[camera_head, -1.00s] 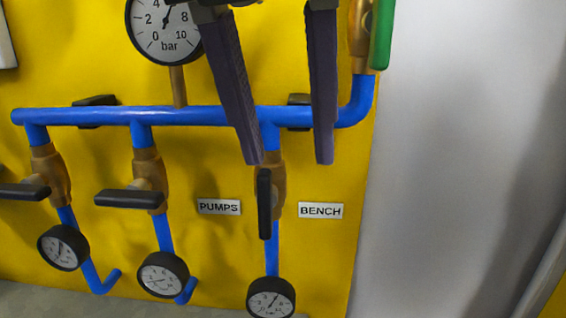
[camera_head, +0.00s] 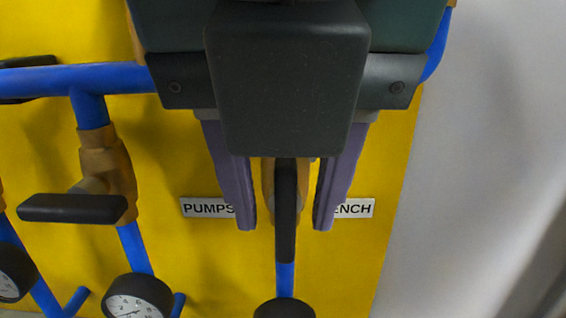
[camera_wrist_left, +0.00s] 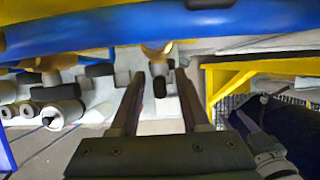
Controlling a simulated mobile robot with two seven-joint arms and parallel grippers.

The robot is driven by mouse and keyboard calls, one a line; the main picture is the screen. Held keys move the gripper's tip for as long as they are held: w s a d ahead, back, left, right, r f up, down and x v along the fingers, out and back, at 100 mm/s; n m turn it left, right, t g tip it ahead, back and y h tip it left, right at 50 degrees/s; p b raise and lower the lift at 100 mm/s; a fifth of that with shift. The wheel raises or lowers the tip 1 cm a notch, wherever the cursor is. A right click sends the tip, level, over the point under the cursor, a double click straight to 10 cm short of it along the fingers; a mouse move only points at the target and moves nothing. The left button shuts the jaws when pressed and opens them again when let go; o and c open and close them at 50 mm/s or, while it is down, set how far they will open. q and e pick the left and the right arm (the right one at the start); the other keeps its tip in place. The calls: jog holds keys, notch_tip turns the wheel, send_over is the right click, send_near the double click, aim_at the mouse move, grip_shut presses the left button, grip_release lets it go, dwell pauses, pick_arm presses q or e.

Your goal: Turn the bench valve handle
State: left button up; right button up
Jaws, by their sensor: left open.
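The black bench valve handle (camera_head: 285,225) hangs vertical on its brass valve body, on a blue pipe of the yellow panel. My left gripper (camera_head: 285,226) points down and is open, one purple finger on each side of the handle with a gap on both sides. The left wrist view shows the black handle (camera_wrist_left: 159,87) between the spread fingers (camera_wrist_left: 156,90). The gripper covers the pipe above the valve and part of the "BENCH" label (camera_head: 358,208).
The "PUMPS" label (camera_head: 205,208) is left of the handle. Another valve with a horizontal black handle (camera_head: 72,208) sits further left, above a gauge (camera_head: 138,298). A dark gauge (camera_head: 285,309) lies below the bench handle. A blank grey wall (camera_head: 490,150) is on the right.

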pick_arm(q)
grip_shut()
dwell(0.5)
jog(key=shift+d+f+y+b, duration=0.15)
jog(key=shift+y+b, duration=0.45)
jog(key=shift+b, duration=0.2)
jog(key=shift+r+y, duration=0.2)
jog(key=shift+y, duration=0.1)
jog(key=shift+m+y, duration=0.3)
jog(key=shift+y, duration=0.1)
